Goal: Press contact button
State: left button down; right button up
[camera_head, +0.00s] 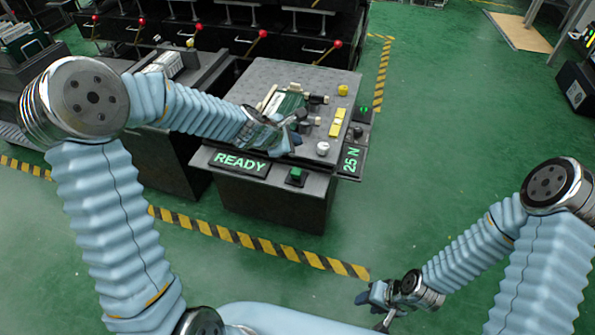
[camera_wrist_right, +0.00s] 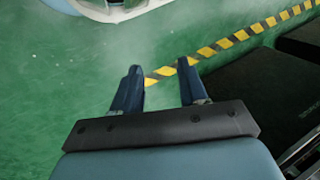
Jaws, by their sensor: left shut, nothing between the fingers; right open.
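The task's contact button cannot be told for sure among several buttons on the workstation (camera_head: 290,80). A green button (camera_head: 295,175) sits in a dark box on the front ledge, right of a panel reading READY (camera_head: 240,162). A round white knob (camera_head: 323,148) stands at the plate's front right corner, and a yellow button (camera_head: 342,90) at its back right. My left gripper (camera_head: 295,143) is shut and empty over the plate's front edge, left of the white knob and behind the green button. My right gripper (camera_head: 372,302) is open and empty over the floor; its fingers show in the wrist view (camera_wrist_right: 158,84).
A display reading about 25 N (camera_head: 351,160) is on the ledge's right side. A green board (camera_head: 290,103) and yellow blocks (camera_head: 338,122) sit on the plate. Black drawers with red-knobbed levers (camera_head: 263,34) stand behind.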

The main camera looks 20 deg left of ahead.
pick_arm(q)
jog(key=shift+f, duration=0.1)
jog(key=b, duration=0.8)
send_over(294, 173)
notch_tip(294, 173, down, 8)
jog(key=shift+f, duration=0.1)
jog(key=shift+w+f, duration=0.1)
jog(key=shift+f, duration=0.2)
dwell(1.4)
jog(key=shift+f+b, duration=0.4)
jog(key=shift+b, duration=0.2)
jog(key=shift+f+b, duration=0.5)
jog(key=shift+b, duration=0.05)
dwell(0.5)
jog(key=shift+r, duration=0.1)
jog(key=shift+r+p, duration=0.8)
jog(key=shift+r, duration=0.05)
